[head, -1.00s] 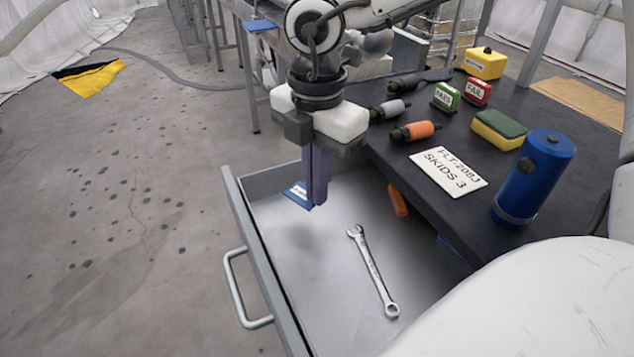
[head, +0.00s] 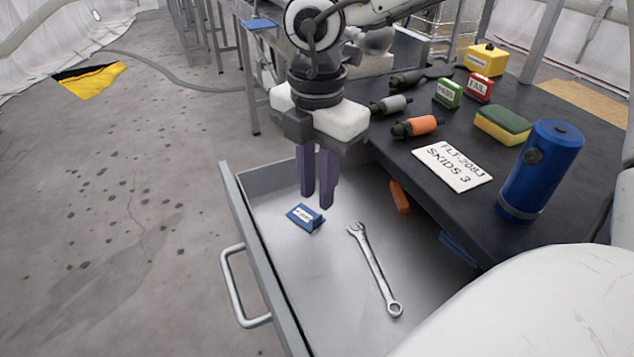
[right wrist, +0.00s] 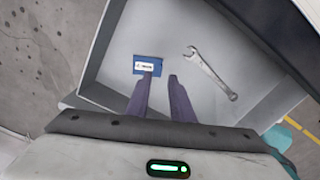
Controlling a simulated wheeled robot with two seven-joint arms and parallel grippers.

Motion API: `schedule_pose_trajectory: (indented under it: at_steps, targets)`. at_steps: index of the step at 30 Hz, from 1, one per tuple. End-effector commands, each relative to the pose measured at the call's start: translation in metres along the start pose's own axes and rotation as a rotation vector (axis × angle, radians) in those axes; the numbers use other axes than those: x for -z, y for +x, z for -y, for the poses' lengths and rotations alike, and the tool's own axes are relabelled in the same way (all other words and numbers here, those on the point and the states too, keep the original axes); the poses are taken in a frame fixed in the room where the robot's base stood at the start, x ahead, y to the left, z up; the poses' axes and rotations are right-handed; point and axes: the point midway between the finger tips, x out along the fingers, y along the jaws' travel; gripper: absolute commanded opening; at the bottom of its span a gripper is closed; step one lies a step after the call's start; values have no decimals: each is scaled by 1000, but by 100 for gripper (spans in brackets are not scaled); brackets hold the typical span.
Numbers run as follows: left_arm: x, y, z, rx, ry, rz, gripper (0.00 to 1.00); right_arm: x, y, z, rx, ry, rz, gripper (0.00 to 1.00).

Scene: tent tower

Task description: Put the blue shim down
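The blue shim (head: 301,217) with a white label lies on the floor of the open drawer (head: 310,270), near its left wall. It also shows in the right wrist view (right wrist: 148,60), just beyond the fingertips. My right gripper (head: 317,203) points down over the drawer, with its two purple fingers apart and nothing between them. In the right wrist view the gripper (right wrist: 160,77) shows a clear gap, and its left fingertip overlaps the shim's lower edge. I cannot tell whether that finger touches the shim. My left gripper is not in view.
A wrench (head: 375,270) lies in the drawer to the right of the shim. An orange item (head: 399,196) is at the drawer's right side, by the dark worktop. The worktop carries a blue cylinder (head: 540,170), a sign (head: 452,167) and several tools. Bare drawer floor surrounds the shim.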

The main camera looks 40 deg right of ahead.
Motion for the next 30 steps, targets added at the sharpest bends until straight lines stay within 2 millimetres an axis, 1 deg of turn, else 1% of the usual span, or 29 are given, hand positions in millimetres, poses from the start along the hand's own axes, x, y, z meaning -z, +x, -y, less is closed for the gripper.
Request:
schedule_pose_trajectory:
  at_steps: [6, 7, 10, 15, 19, 21, 24, 30]
  targets:
    - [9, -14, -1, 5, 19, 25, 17, 0, -20, 0, 2, -2, -2, 21]
    - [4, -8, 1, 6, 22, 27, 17, 0, -25, -1, -6, 0, 1, 21]
    - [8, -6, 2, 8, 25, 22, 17, 0, -50, -2, -8, 0, 2, 21]
    - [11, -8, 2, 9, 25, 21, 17, 0, -89, -1, -5, 1, 2, 21]
    - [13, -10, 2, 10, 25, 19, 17, 0, -112, -1, -4, 1, 2, 21]
    - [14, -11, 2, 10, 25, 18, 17, 0, -120, -1, -2, 0, 1, 21]
    - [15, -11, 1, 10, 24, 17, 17, 0, -128, 0, -1, 1, 2, 21]
    - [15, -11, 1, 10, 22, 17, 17, 0, -132, 0, 0, 0, 0, 21]
